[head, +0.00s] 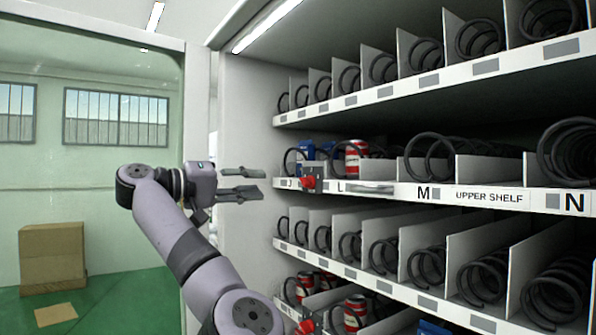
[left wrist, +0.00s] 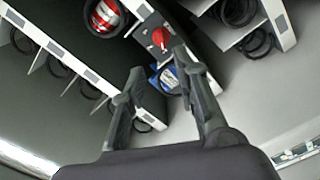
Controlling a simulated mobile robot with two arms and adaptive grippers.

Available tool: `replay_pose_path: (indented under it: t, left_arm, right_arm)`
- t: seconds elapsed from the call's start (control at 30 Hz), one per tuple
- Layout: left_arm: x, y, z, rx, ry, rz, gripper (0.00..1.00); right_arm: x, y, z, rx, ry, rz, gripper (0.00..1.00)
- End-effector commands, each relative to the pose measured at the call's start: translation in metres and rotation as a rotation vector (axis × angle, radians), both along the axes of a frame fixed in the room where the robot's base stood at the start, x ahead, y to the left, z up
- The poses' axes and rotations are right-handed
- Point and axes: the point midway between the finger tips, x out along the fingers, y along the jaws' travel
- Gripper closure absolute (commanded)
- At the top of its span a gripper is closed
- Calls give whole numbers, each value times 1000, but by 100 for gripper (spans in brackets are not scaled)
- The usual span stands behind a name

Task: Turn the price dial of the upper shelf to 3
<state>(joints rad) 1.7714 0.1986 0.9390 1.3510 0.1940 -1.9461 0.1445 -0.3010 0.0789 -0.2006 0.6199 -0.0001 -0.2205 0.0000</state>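The red price dial (head: 308,183) is on the front rail of the shelf labelled "UPPER SHELF" (head: 489,197), near its left end beside the letter J. It also shows in the left wrist view (left wrist: 160,40), just beyond the fingertips. The number it points to is too small to read. My left gripper (head: 262,182) is open and empty, to the left of the dial at about its height and apart from it. In the left wrist view the two fingers (left wrist: 157,62) stand spread. My right gripper is not in view.
A red-and-white can (head: 354,160) and blue items (head: 306,150) sit in the shelf's left spiral slots. Another red dial (head: 305,327) is on a lower rail. The machine's side wall (head: 245,130) is close to my left gripper. A cardboard box (head: 52,257) stands far left.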

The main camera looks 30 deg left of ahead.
Motion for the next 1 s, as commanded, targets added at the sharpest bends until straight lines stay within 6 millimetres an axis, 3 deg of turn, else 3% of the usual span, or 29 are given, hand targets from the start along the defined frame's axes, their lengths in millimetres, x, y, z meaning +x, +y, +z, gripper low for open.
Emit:
replay_pose_path:
  t: [0.3, 0.5, 0.7, 1.0]
  left_arm:
    - [66, -29, 3, -1, 4, -4, 72]
    - [97, -40, 2, -1, 2, -1, 72]
    - [112, -46, 0, 0, 0, 1, 72]
    - [114, -47, -2, 0, 0, 1, 72]
  right_arm:
    - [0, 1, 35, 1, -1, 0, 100]
    - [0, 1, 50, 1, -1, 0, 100]
    - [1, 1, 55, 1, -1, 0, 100]
    - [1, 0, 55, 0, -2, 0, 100]
